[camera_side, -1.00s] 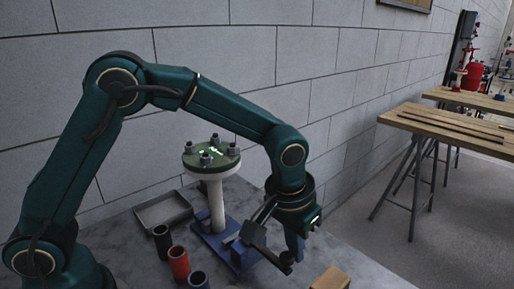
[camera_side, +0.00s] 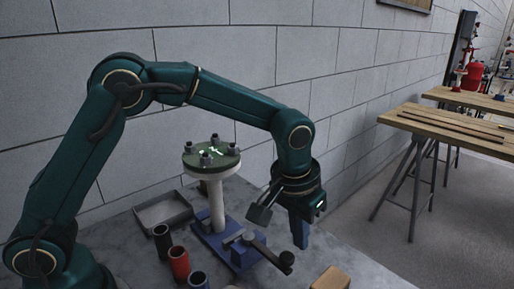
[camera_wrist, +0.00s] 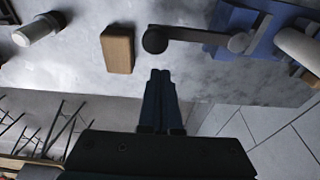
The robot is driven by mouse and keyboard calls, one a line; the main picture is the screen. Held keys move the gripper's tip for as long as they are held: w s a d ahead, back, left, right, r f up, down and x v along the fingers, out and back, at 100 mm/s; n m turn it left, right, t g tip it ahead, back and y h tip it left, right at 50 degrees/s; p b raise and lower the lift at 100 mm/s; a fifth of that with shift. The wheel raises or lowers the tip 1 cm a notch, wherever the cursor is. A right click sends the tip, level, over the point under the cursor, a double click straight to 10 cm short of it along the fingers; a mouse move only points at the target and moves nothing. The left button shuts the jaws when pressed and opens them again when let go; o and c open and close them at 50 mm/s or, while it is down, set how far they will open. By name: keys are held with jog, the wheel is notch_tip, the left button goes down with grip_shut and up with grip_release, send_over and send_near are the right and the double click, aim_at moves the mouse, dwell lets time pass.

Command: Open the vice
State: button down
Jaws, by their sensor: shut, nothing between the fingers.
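The blue vice (camera_side: 246,254) stands on the grey bench, with a white pipe (camera_side: 217,205) with a green flange (camera_side: 211,158) upright at it. Its dark handle (camera_side: 268,249) reaches towards the front right and ends in a round black knob (camera_side: 287,258). In the wrist view the knob (camera_wrist: 155,39) and blue vice body (camera_wrist: 262,38) show at the top. My gripper (camera_side: 301,246) points down, shut and empty, just right of the knob in the side view. In the wrist view its fingertips (camera_wrist: 160,73) are below the knob, with a visible gap between.
A wooden block (camera_side: 331,280) lies near the handle; it also shows in the wrist view (camera_wrist: 117,49). Black, red and blue cups (camera_side: 179,262) and a grey tray (camera_side: 163,212) are at the left. The bench edge is close to my gripper.

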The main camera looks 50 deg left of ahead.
notch_tip(320, 180, up, 5)
jog(key=shift+r, duration=0.15)
dwell(0.5)
jog(key=s+a+r+n+t, duration=0.1)
jog(key=s+a+r+t, duration=0.2)
jog(key=s+a+r, duration=0.5)
jog(key=s+a+f, duration=0.2)
jog(key=s+f, duration=0.3)
jog(key=s, duration=0.4)
jog(key=shift+s+a+f+m, duration=0.15)
jog(key=shift+s+f+m, duration=0.15)
jog(key=shift+s+m, duration=0.1)
